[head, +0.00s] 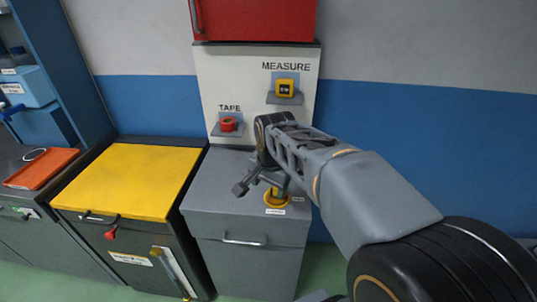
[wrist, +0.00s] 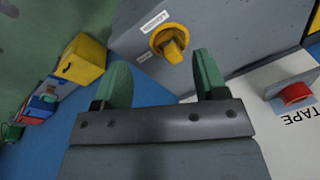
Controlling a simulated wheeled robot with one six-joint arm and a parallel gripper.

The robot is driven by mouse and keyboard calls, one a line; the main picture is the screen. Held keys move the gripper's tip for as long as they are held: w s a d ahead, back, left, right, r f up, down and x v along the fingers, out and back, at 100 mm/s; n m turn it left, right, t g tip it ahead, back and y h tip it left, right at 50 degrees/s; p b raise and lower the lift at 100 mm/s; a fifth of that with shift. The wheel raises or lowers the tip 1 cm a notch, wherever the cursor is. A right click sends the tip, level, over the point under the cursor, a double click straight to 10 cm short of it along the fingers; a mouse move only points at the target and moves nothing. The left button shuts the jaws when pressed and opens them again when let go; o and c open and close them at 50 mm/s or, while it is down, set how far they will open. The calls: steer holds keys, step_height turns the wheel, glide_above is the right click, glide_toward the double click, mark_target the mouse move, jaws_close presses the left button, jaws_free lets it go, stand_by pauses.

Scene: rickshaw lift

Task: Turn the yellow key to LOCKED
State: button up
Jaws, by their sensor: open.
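The yellow key (head: 276,196) sits on a round yellow base on top of the grey cabinet, near its right side. It also shows in the wrist view (wrist: 173,46), with a small white label on either side of its base; their text is too small to read. My gripper (wrist: 160,65) is open and empty. In the wrist view the key lies beyond the gap between its green fingertips, apart from them.
The grey cabinet (head: 225,208) has a handle on its front. Behind it a white panel (head: 215,85) carries a red tape roll (head: 228,124) and a yellow measure (head: 285,88) on small shelves. A yellow-topped cabinet (head: 130,180) stands left. The cabinet top left of my gripper is clear.

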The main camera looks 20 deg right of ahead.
steer(key=w+d+r+m+g, duration=0.1)
steer(key=w+d+m+g, duration=0.1)
steer(key=w+d+m, duration=0.65)
steer(key=a+f+m, duration=0.1)
steer(key=f, duration=0.3)
steer(key=f+m, duration=0.2)
steer(key=f, duration=0.2)
steer(key=a+f+m, duration=0.1)
steer(key=f, duration=0.4)
steer(key=shift+w+a+m, duration=0.15)
steer(key=shift+a+m, duration=0.15)
steer(key=shift+m, duration=0.05)
steer(key=c, duration=1)
steer(key=shift+w+d+m, duration=0.1)
steer(key=shift+m, duration=1.7)
